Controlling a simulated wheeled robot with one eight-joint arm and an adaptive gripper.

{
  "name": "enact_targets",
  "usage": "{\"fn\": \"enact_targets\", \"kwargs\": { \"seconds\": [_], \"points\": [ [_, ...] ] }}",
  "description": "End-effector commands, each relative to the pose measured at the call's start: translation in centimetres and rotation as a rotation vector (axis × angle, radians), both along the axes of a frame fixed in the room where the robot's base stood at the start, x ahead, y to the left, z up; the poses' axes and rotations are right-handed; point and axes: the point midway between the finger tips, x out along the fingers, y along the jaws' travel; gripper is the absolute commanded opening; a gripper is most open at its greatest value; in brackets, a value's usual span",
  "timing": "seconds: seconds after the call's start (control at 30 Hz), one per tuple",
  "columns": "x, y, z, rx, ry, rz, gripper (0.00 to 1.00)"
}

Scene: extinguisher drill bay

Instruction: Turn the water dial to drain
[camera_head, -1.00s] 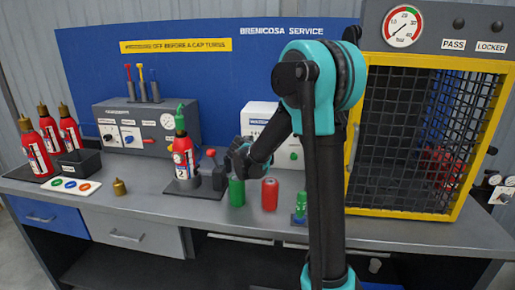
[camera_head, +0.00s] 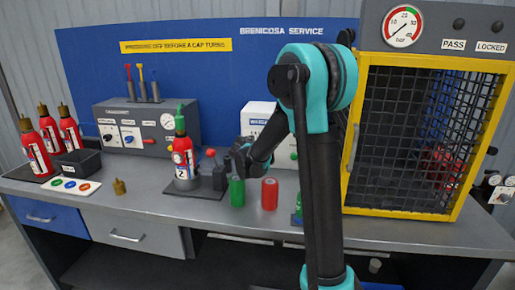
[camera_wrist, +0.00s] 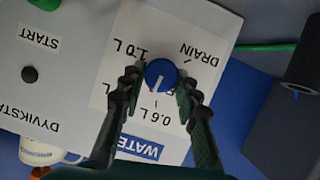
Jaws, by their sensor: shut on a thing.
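The labels look upside down there: DRAIN (camera_wrist: 198,53) at upper right, 1.0 L (camera_wrist: 131,48) at upper left, 0.6 L (camera_wrist: 153,117) below. The pointer line slants to lower left, towards the 0.6 L side. In the head view my gripper (camera_head: 240,158) is at the white water box (camera_head: 257,115); the dial is hidden there.
A green canister (camera_head: 236,192) and a red canister (camera_head: 269,194) stand on the bench just below my gripper. A red extinguisher (camera_head: 183,158) stands left of it. A yellow-framed mesh cage (camera_head: 400,140) is at right.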

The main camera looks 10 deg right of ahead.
Motion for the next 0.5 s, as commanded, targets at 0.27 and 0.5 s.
{"fn": "enact_targets", "kwargs": {
  "seconds": [0.27, 0.5],
  "points": [
    [0.05, 0.17, -0.03, -0.058, 0.019, 0.001, 0.03],
    [0.10, 0.32, -0.06, -0.205, 0.066, 0.001, 0.03]
  ]
}}
